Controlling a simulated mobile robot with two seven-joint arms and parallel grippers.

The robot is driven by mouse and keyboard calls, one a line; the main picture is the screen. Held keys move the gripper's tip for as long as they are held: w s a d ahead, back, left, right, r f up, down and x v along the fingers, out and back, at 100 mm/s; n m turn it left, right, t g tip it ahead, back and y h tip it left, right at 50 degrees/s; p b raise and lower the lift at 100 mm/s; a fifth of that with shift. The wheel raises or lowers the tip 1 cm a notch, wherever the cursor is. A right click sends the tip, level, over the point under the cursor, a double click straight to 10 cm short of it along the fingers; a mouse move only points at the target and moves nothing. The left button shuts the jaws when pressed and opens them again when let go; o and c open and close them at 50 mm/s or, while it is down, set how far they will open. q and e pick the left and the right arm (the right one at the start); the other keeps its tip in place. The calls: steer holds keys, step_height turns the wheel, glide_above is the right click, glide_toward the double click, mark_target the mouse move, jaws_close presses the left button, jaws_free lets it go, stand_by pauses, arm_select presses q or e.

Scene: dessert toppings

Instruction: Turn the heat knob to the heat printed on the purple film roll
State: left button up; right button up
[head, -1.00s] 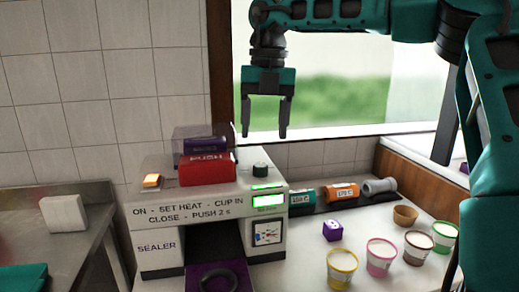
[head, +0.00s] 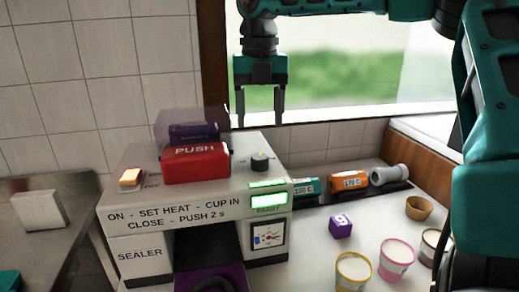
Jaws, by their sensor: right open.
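The heat knob (head: 260,162) is a small dark dial on top of the white sealer (head: 140,214), right of the red PUSH lid (head: 195,163). My right gripper (head: 259,116) is open and empty, pointing down above the knob with a clear gap between them. A dark purple roll (head: 194,132) sits behind the PUSH lid under a clear cover; I cannot read its print. A green-lit display (head: 269,200) is on the sealer's front, below the knob. My left gripper is not in view.
A teal roll (head: 305,187), an orange roll (head: 350,180) and a grey roll (head: 389,175) lie on a dark rack at the right. A purple cube (head: 341,226) and several cups stand on the counter. An orange-lit switch (head: 131,179) is at the sealer's left.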

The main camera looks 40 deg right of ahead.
mark_target(260, 156)
step_height(260, 156, down, 8)
steer(key=shift+f, duration=0.1)
stand_by(0.4)
